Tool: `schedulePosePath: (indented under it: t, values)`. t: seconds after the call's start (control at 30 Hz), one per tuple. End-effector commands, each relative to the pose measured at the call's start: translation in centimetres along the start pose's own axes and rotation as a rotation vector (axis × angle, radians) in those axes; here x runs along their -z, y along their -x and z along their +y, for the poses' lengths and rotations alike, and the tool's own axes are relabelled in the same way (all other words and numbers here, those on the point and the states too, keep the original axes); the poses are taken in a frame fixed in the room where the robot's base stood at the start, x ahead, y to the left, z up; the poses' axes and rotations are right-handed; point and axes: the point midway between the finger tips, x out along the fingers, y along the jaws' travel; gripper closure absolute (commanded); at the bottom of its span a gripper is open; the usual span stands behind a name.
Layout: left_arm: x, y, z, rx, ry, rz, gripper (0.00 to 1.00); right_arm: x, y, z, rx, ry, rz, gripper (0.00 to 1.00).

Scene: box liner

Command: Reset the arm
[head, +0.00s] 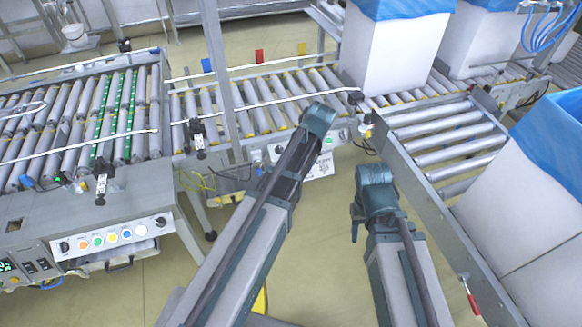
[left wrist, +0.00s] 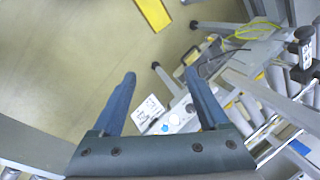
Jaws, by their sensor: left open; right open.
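My left arm comes in from the lower left in the head view, over the floor gap between the conveyors, and its gripper cannot be made out there. In the left wrist view my left gripper (left wrist: 160,74) is open, with two blue fingers apart and nothing between them. My right arm stands to its right, and my right gripper (head: 355,222) shows only in part beside its end joint, small and partly hidden. It is open, and I see nothing held in it. Both arms are apart from the boxes.
A white box with a blue liner (head: 393,50) stands on the rear roller conveyor (head: 270,92). A control panel (head: 115,238) is at left. Bare floor (head: 310,250) lies between.

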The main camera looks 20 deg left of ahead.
Motion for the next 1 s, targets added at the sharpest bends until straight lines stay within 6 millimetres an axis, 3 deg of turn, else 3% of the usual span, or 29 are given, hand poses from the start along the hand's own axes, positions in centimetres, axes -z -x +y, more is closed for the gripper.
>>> schedulePosePath:
  t: [0.47,0.8,0.9,1.0]
  values:
    - [-0.7,0.5,0.4,-0.006,-0.01,0.002,0.22,0.0,0.4,-0.2,0.012,-0.004,-0.001,0.5]
    - [-13.1,7.5,8.2,-0.135,-0.209,0.027,0.22,-0.4,6.0,0.4,0.011,-0.004,-0.001,0.5]
    - [-15.3,8.5,9.4,-0.162,-0.249,0.03,0.22,-0.4,6.7,0.5,0.011,-0.004,-0.001,0.5]
    - [-16.3,8.8,10.1,-0.176,-0.27,0.031,0.22,-0.4,6.9,0.5,0.011,-0.004,-0.001,0.5]
